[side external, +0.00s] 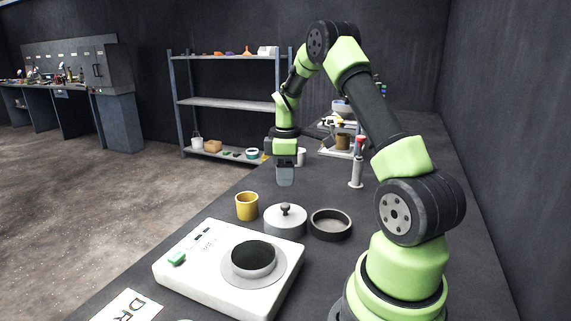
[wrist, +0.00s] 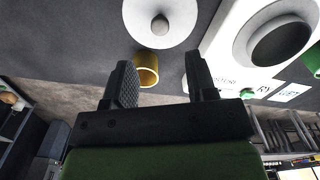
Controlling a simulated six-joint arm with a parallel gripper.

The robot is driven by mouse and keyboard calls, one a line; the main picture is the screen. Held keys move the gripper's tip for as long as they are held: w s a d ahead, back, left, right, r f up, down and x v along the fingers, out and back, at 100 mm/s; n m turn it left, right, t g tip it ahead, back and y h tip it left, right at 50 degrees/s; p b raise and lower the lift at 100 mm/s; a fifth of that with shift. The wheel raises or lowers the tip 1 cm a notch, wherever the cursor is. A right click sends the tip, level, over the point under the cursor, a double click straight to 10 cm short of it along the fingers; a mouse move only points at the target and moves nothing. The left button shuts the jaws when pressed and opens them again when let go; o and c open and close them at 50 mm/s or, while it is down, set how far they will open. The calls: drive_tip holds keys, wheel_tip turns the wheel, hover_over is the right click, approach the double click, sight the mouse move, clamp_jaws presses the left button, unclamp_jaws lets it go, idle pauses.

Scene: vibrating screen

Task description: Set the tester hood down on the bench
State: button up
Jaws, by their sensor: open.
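The tester hood (side external: 286,220) is a round, light grey lid with a dark knob on top. It appears to rest upright on the dark bench (side external: 325,188), behind the white tester (side external: 220,293). It also shows in the wrist view (wrist: 181,15), at the top. My gripper (side external: 285,184) hangs above the bench behind the hood, pointing down and apart from it. In the wrist view my gripper (wrist: 160,62) has its two fingers spread, and it holds nothing.
A yellow cup (side external: 247,207) stands left of the hood and a black sieve ring (side external: 331,224) right of it. A grey bottle-like tool (side external: 356,172) stands farther back. The bench around my gripper is largely clear.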

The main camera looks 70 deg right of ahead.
drive_tip(key=s+a+r+m+t, duration=0.2)
drive_tip(key=a+r+m+t, duration=0.2)
drive_tip(key=a+r, duration=1.15)
drive_tip(key=s+a+r+m+t+y, duration=0.1)
drive_tip(key=s+a+m+t+y, duration=0.1)
drive_tip(key=s+a, duration=0.8)
drive_tip(key=shift+s+a+r+m+t, duration=0.4)
drive_tip(key=shift+a+m+t, duration=0.25)
drive_tip(key=shift+m, duration=0.55)
